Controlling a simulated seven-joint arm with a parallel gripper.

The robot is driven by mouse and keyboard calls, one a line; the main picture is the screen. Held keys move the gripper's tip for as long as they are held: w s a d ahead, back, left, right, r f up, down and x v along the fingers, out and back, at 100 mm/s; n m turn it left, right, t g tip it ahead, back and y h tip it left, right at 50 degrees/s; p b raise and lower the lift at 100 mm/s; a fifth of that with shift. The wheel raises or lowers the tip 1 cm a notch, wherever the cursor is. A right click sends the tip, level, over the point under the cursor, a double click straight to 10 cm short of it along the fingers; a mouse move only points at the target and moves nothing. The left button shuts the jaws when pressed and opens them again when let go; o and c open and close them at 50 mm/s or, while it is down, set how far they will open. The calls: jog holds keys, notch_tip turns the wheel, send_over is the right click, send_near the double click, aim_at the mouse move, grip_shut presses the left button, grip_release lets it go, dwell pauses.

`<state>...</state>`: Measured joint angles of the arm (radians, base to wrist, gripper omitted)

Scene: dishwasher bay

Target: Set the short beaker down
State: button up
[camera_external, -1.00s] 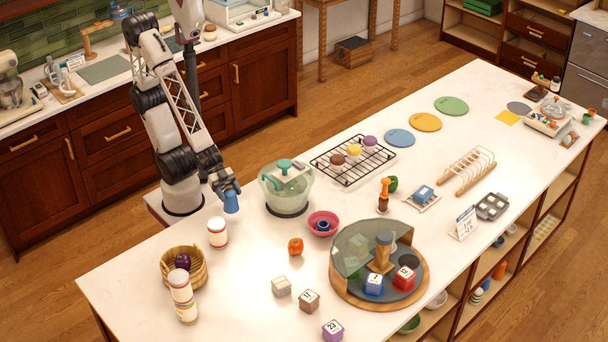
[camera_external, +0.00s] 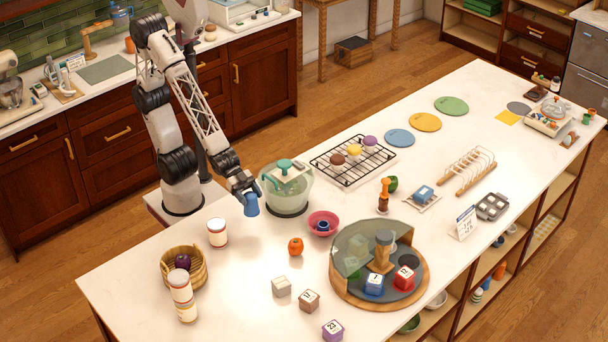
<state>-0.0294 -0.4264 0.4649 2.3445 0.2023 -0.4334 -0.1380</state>
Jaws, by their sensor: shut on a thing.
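The short beaker appears to be the small blue cup (camera_external: 251,206). My gripper (camera_external: 246,192) is shut on it, pointing down from above. My fingers are small in this view and partly hide the cup's upper part.
A white jar (camera_external: 217,232) stands to the left, and a wicker basket (camera_external: 198,262) is nearer the front left. A pink bowl (camera_external: 323,223) and an orange pepper-like item (camera_external: 296,246) are to the right. The counter in front of the cup is clear.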

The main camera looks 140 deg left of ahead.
jog(key=w+a+r+n+y, duration=0.1)
jog(key=w+a+r, duration=0.15)
jog(key=w, duration=0.75)
jog(key=w+a+r+n+y, duration=0.1)
jog(key=w+a, duration=0.3)
jog(key=w, duration=0.5)
jog(key=w+a+n+y, duration=0.15)
jog(key=w+a, duration=0.35)
jog(key=a, duration=0.7)
jog(key=s+a+n+g+y, duration=0.15)
jog(key=s+a, duration=0.35)
jog(key=a, duration=1)
jog(key=s+a+f+n+y, duration=0.15)
jog(key=s+a, duration=0.35)
jog(key=a, duration=0.9)
jog(key=s+a+n+g+y, duration=0.1)
jog(key=s+a+n+y, duration=0.3)
jog(key=a, duration=1.1)
jog(key=s+a+f+n+g+y, duration=0.1)
jog(key=s+a+f+g, duration=0.1)
jog(key=s+a, duration=2)
jog(key=s+g, duration=0.1)
jog(key=s, duration=0.3)
jog(key=shift+a, duration=0.2)
jog(key=shift+f+n+g+y, duration=0.1)
jog(key=shift+n+g+y, duration=0.15)
jog(key=shift+f, duration=2)
